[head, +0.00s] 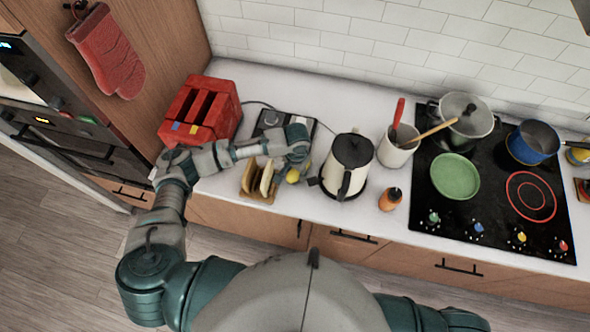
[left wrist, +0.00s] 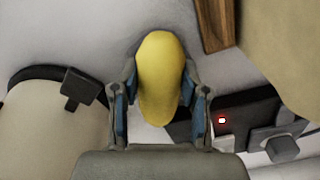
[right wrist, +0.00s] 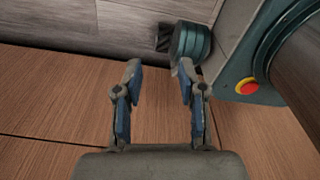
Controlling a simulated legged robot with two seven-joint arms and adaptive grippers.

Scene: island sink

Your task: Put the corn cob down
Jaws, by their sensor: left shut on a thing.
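The yellow corn cob (left wrist: 160,75) is between the blue-padded fingers of my left gripper (left wrist: 160,100), which is shut on it. In the head view the corn cob (head: 292,176) shows small below my left gripper (head: 295,168), over the white counter between the bread rack and the kettle. I cannot tell whether it touches the counter. My right gripper (right wrist: 158,85) is open and empty in the right wrist view, in front of wooden panels and away from the counter top.
A wooden rack with bread slices (head: 259,182) stands close left of the cob. The cream kettle (head: 346,165) stands close right. A dark appliance (head: 270,121) lies behind. A red toaster (head: 203,108), orange bottle (head: 390,199), utensil pot (head: 396,148) and cooktop (head: 480,228) are also on the counter (head: 330,85).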

